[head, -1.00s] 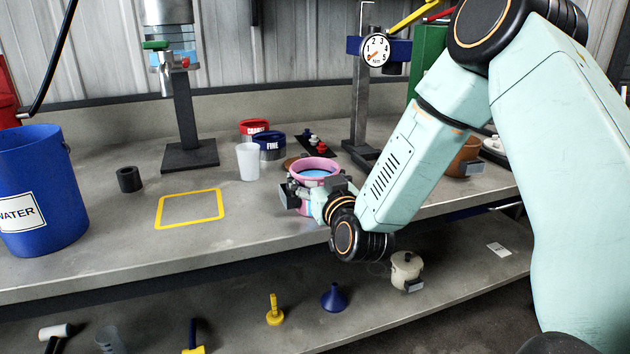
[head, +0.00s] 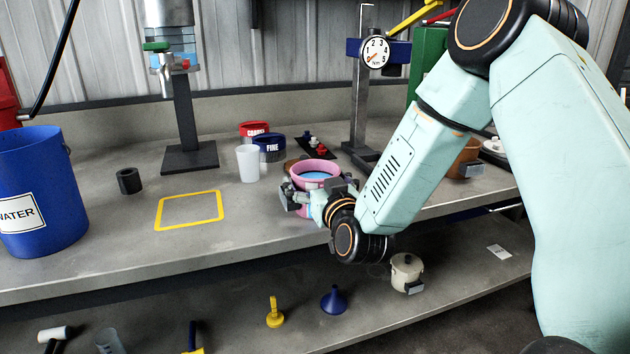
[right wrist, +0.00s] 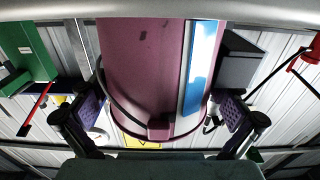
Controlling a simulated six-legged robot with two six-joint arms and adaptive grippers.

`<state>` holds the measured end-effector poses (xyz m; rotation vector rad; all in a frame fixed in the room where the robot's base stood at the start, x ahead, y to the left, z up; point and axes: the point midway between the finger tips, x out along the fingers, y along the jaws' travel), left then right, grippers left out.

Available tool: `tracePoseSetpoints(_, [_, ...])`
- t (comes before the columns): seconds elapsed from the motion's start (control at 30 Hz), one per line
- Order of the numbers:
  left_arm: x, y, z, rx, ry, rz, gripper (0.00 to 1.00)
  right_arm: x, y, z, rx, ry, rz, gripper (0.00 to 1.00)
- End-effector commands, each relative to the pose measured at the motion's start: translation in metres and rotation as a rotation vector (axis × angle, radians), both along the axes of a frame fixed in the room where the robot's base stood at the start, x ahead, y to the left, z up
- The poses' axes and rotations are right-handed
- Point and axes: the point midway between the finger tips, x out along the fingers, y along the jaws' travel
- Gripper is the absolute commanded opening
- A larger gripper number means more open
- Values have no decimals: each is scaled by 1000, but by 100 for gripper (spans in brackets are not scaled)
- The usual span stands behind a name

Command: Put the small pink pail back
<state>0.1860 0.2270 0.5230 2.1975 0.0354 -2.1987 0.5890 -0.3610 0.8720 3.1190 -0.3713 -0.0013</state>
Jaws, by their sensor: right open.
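The small pink pail (head: 314,167) stands upright on the bench, near its front edge, with light blue showing inside its rim. My right gripper (head: 320,194) is at the pail's near side, one finger to each side of it, and hides part of its lower wall. In the right wrist view the pail (right wrist: 142,70) fills the middle, with a blue and white label and a dark handle. The open fingers of my right gripper (right wrist: 160,112) flank it there; gaps show beside the wall. My left gripper is not in view.
An empty yellow square outline (head: 190,210) marks the bench to the left. A white cup (head: 248,164), a blue FINE tin (head: 269,148) and a gauge stand (head: 360,110) are behind the pail. A blue WATER bucket (head: 40,185) stands far left. A lower shelf holds a funnel (head: 334,298).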

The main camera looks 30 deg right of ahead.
Motion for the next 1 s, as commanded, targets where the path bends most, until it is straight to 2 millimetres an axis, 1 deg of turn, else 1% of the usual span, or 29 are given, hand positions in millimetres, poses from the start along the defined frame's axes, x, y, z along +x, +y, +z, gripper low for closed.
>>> tracePoseSetpoints(0.03, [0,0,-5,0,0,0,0,0,0,-2,1,-1,0,100])
tracePoseSetpoints(0.3, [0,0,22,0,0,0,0,-49,9,4,5,3,-2,100])
tracePoseSetpoints(0.4, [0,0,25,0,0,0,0,-62,12,3,4,3,-1,100])
tracePoseSetpoints(0.5, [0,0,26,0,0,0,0,-71,14,3,2,3,-1,100])
tracePoseSetpoints(0.67, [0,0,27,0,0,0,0,-77,15,3,1,0,-1,100])
tracePoseSetpoints(1.0, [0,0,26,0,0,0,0,-76,15,2,1,0,-1,100])
